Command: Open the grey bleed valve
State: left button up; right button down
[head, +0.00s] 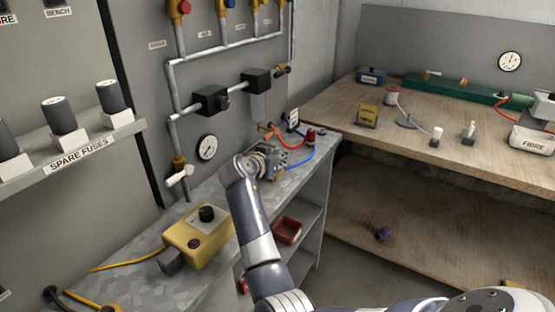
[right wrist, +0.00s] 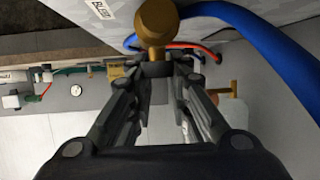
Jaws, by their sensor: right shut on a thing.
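My right arm reaches across the head view to the metal bench, with its gripper (head: 272,163) at a small fitting with red and blue hoses. In the right wrist view the right gripper (right wrist: 157,75) has its fingertips together at a brass-coloured round-headed valve part (right wrist: 154,25), and they close on it. A white label reading BLEED (right wrist: 98,12) is beside it. No grey handle can be made out there; the fingers hide part of the fitting. A pale lever valve (head: 180,177) hangs at the lower end of the wall pipe. My left gripper is out of view.
The blue hose (right wrist: 265,45) and red hose (head: 292,143) run close to the fingers. A yellow box (head: 195,240) with a black knob stands on the metal bench (head: 140,252). A gauge (head: 207,147) is on the wall. A wooden bench (head: 455,155) is at the right.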

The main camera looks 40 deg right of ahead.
jog(key=c, duration=1.5)
grip_release()
notch_tip(320, 180, up, 10)
jog(key=shift+r, duration=0.1)
